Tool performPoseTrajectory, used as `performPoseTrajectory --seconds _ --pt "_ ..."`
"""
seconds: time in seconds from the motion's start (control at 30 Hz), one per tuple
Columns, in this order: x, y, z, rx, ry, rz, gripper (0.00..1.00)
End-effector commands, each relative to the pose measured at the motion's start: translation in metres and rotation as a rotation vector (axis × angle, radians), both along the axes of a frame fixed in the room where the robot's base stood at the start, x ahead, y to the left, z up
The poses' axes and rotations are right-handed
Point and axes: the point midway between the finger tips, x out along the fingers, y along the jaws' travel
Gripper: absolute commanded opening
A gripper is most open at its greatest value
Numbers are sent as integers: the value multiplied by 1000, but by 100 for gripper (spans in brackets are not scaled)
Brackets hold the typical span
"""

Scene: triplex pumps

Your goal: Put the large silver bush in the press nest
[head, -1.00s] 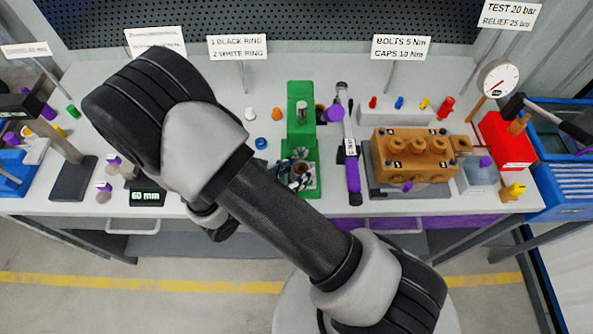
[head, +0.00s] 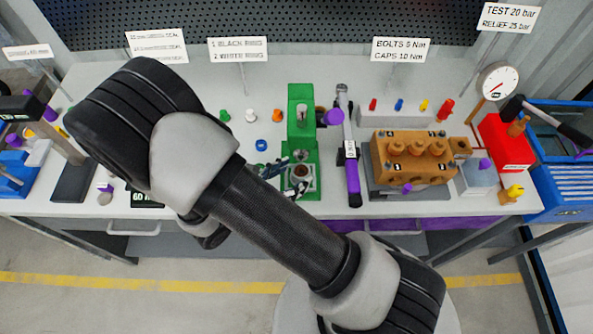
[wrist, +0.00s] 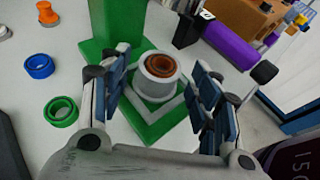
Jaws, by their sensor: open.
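The green press (head: 303,100) stands mid-bench. Its base (wrist: 148,120) shows in the wrist view with a pale V-shaped edge around the nest. A light grey ring (wrist: 146,86), which looks like the large silver bush, stands upright at the nest with a brown ring (wrist: 163,66) inside its top. I cannot tell how deep it sits, or where bush ends and nest begins. My gripper (wrist: 158,70) is open, one finger on each side of the ring, with visible gaps. In the head view my gripper (head: 288,172) is low at the press, partly hidden by my arm.
A blue ring (wrist: 39,66), a green ring (wrist: 61,111) and an orange part (wrist: 47,13) lie left of the press. A purple-handled wrench (head: 352,180) lies close to its right. An orange pump block (head: 412,160) stands further right.

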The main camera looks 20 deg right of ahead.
Motion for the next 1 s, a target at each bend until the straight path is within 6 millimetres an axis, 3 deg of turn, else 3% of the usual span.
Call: performPoseTrajectory --seconds 0.2,0.4,0.6,1.0 --pt "-20 43 22 3 -1 6 57" --pt "-35 69 34 0 -1 4 57" --pt "-40 80 37 0 0 1 57" --pt "-41 80 37 0 1 0 57"
